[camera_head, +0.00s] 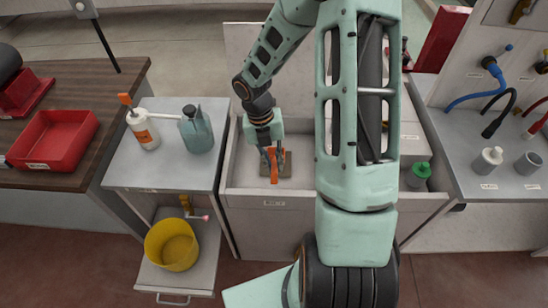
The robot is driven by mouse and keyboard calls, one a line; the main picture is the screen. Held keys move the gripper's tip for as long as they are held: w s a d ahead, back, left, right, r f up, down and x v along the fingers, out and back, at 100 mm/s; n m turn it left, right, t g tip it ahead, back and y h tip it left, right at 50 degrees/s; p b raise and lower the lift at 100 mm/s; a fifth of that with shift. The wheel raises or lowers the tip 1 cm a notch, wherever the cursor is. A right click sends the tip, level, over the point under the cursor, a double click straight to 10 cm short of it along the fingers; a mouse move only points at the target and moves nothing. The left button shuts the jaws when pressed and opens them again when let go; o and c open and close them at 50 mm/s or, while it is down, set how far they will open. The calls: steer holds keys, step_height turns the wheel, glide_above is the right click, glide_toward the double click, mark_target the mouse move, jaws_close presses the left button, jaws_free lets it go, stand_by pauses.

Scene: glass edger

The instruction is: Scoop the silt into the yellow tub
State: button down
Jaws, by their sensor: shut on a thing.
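The yellow tub (172,246) stands upright and open on a low pull-out shelf at lower left. My gripper (272,153) points down into the pale open trough (303,180) at the centre. It is shut on an orange-handled tool (274,172), likely the scoop. A grey-brown patch (286,158) lies around the tool's lower end on the trough floor; I cannot tell whether it is silt or part of the tool. My arm hides the right part of the trough.
A white bottle (144,131) and a grey-green jug (196,131) stand on the grey side top left of the trough. A red tray (54,139) is on the wooden bench. A green-capped bottle (418,174) and hoses (478,97) are at right.

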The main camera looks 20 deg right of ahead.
steer(key=w+a+b+x, duration=0.1)
steer(key=b+x, duration=0.9)
steer(key=x, duration=0.1)
steer(key=shift+w+a+f, duration=0.15)
steer(key=shift+w+f, duration=0.35)
steer(key=shift+w, duration=0.15)
steer(key=shift+s+f, duration=0.1)
steer(key=shift+f, duration=0.2)
steer(key=shift+w+d+r+p, duration=0.1)
steer(key=shift+w+d+p, duration=0.25)
steer(key=shift+w, duration=0.5)
steer(key=shift+w+d+r+p, duration=0.1)
steer(key=shift+w+d+p, duration=0.2)
steer(key=shift+w, duration=0.5)
steer(key=shift+w+d+r+p, duration=0.1)
steer(key=shift+w+d+p, duration=0.25)
steer(key=shift+w, duration=0.5)
